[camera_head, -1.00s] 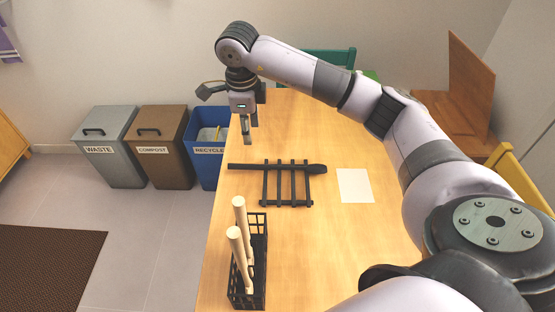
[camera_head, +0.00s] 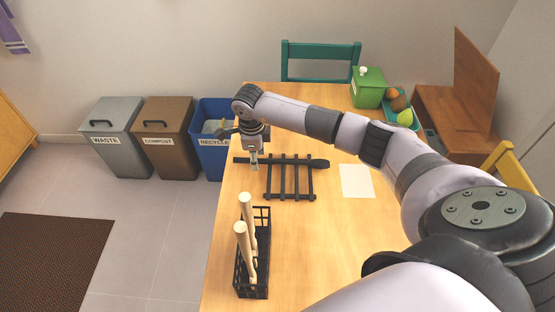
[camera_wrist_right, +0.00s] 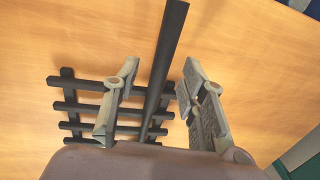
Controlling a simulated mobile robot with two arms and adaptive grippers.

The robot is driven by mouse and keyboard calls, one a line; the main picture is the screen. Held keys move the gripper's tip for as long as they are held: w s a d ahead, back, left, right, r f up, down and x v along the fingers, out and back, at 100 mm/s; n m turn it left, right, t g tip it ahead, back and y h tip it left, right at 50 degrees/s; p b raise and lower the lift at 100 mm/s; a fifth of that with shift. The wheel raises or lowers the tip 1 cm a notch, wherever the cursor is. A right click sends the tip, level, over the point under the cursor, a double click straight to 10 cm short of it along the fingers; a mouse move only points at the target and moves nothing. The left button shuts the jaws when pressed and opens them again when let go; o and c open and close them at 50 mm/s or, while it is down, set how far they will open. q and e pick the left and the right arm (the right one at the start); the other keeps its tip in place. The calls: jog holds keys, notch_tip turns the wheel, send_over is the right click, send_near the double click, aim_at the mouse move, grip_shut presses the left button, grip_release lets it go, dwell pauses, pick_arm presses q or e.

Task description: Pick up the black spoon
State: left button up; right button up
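The black spoon (camera_head: 296,161) lies across a black slatted rack (camera_head: 288,197) on the wooden table, its bowl end to the right and its handle sticking out to the left. My right gripper (camera_head: 255,165) is down at the handle's left part. In the right wrist view the spoon handle (camera_wrist_right: 169,45) runs between the two spread fingers of my right gripper (camera_wrist_right: 160,68), with a gap on each side. The bowl end is hidden in that view. My left gripper is not in view.
A black wire basket (camera_head: 239,285) with wooden-handled utensils stands near the front. White paper (camera_head: 356,181) lies right of the rack. A green canister (camera_head: 368,88) and a fruit tray (camera_head: 414,126) stand at the back right. Waste, compost and recycle bins stand beyond the table's left edge.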

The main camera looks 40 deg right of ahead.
jog(key=shift+f, duration=0.35)
jog(key=shift+c, duration=0.3)
grip_shut()
